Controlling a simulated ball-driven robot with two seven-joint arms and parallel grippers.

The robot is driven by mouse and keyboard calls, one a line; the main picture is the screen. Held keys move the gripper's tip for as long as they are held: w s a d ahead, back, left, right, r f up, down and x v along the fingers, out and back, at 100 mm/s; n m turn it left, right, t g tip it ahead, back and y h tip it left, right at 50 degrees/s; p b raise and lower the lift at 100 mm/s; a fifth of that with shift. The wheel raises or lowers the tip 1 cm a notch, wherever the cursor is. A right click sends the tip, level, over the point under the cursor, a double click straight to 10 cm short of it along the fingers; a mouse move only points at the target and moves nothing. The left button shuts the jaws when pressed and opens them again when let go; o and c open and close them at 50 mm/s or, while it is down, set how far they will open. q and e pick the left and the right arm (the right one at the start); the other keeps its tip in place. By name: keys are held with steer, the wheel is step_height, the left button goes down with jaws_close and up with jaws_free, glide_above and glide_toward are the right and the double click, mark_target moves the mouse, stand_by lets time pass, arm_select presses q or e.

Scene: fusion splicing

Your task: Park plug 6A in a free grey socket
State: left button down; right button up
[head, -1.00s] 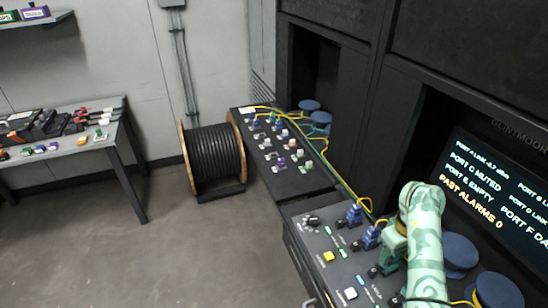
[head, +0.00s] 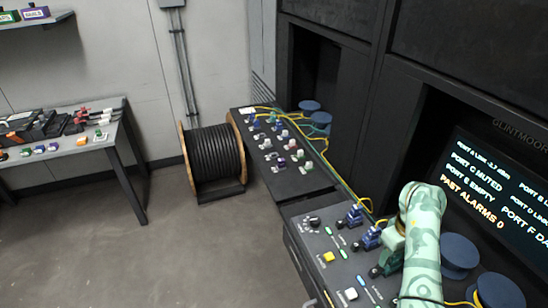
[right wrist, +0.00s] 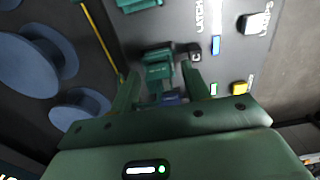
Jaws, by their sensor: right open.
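No label 6A is readable in either view. A teal-green plug (head: 384,266) stands on the near dark panel (head: 313,246), partly hidden by my right gripper (head: 392,241). In the right wrist view, the fingers of my right gripper (right wrist: 161,76) are open, one on each side of a teal plug (right wrist: 158,66); I cannot tell whether they touch it. Two blue plugs (head: 355,214) (head: 370,237) stand behind it on the same panel. I cannot pick out a free grey socket for sure. My left gripper is not in view.
A farther dark panel (head: 299,184) carries several coloured plugs. Yellow cable (head: 336,173) runs along the panels' back edge. Blue round spools (head: 459,252) stand at the right. A cable reel (head: 213,155) and a tool bench (head: 62,160) stand at left. The floor between is clear.

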jaws_close()
steer(key=shift+r+p, duration=2.35)
steer(key=shift+r, duration=0.65)
